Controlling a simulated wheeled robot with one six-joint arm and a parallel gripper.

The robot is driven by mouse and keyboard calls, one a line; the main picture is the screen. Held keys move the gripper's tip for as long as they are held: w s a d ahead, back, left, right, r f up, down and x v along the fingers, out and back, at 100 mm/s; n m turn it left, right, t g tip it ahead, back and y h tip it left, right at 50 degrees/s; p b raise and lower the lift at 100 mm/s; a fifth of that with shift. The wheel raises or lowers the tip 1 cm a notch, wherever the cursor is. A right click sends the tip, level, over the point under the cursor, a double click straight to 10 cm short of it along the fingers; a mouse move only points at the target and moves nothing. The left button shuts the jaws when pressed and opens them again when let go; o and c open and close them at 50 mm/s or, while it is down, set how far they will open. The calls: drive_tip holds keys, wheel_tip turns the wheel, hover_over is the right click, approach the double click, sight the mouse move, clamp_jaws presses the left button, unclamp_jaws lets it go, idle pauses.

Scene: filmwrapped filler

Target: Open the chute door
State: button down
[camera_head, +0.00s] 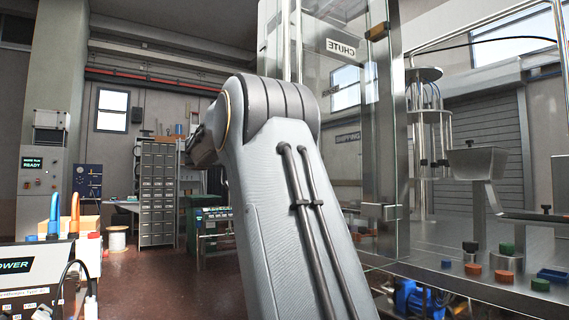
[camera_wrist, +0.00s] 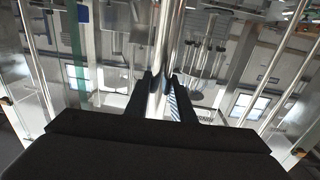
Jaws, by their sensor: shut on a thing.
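My gripper is hidden in the head view.
A blue motor (camera_head: 410,298) sits low beneath. A power unit (camera_head: 35,275) stands at the near left. Open floor (camera_head: 165,275) lies left of my arm.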

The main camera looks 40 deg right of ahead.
drive_tip(key=shift+d, duration=0.2)
drive_tip(key=c, duration=1.5)
unclamp_jaws()
drive_tip(key=shift+d, duration=0.15)
drive_tip(key=shift+c, duration=0.2)
drive_tip(key=b+v, duration=0.1)
drive_tip(key=v, duration=0.7)
drive_tip(key=shift+b, duration=0.3)
drive_tip(key=shift+w, duration=0.15)
